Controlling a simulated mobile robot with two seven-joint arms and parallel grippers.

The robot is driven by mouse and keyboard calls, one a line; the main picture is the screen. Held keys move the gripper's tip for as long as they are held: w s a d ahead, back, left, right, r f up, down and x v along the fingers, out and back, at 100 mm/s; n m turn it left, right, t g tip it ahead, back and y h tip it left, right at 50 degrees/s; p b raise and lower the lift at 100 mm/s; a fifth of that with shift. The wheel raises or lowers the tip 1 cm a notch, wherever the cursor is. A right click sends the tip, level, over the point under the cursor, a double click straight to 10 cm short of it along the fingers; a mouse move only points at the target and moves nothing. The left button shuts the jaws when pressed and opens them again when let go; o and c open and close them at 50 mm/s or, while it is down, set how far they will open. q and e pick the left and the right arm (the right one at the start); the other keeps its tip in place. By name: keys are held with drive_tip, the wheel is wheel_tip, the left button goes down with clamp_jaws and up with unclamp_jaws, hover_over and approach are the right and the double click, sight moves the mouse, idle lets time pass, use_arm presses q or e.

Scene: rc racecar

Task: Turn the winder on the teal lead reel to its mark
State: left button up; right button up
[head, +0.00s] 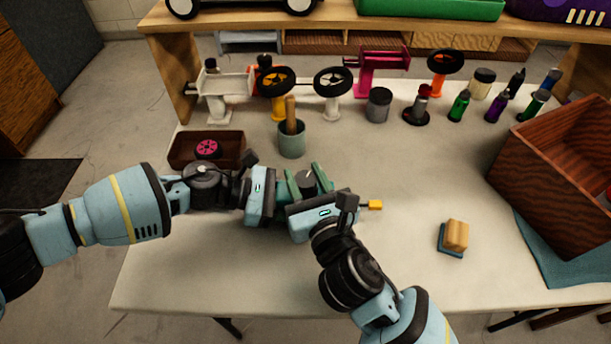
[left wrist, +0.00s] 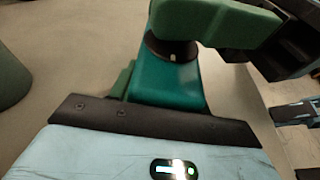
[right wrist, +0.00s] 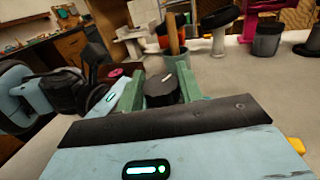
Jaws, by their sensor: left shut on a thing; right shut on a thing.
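The teal lead reel is mostly hidden between my grippers in the head view; its teal body (left wrist: 170,85) shows in the left wrist view. Its winder, a black knob (right wrist: 160,90) with a short white line, shows in the right wrist view and also in the head view (head: 307,181). My left gripper (head: 283,188) comes from the left and is shut on the reel's body. My right gripper (head: 306,178) comes from the front, its green fingers shut on either side of the knob. The target mark cannot be made out clearly; a small pale spot (left wrist: 173,57) shows below the knob.
A green cup (head: 291,143) with a wooden handle stands just behind the grippers. A brown tray (head: 230,162) holding a pink wheel is at the left. A sponge-like block (head: 456,235) and wooden crate (head: 555,150) are at the right. The table front is clear.

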sight(305, 189)
drive_tip(key=shift+f+m+t+h, duration=0.1)
drive_tip(key=shift+m+t+h, duration=0.15)
drive_tip(key=shift+m+h, duration=1.15)
drive_tip(key=shift+m+t+h, duration=0.25)
drive_tip(key=shift+m+h, duration=0.55)
drive_tip(key=shift+h, duration=1.2)
drive_tip(key=o, duration=1)
drive_tip(key=shift+s, duration=0.1)
drive_tip(key=s, duration=0.7)
drive_tip(key=shift+s+a, duration=0.15)
drive_tip(key=shift+a, duration=0.05)
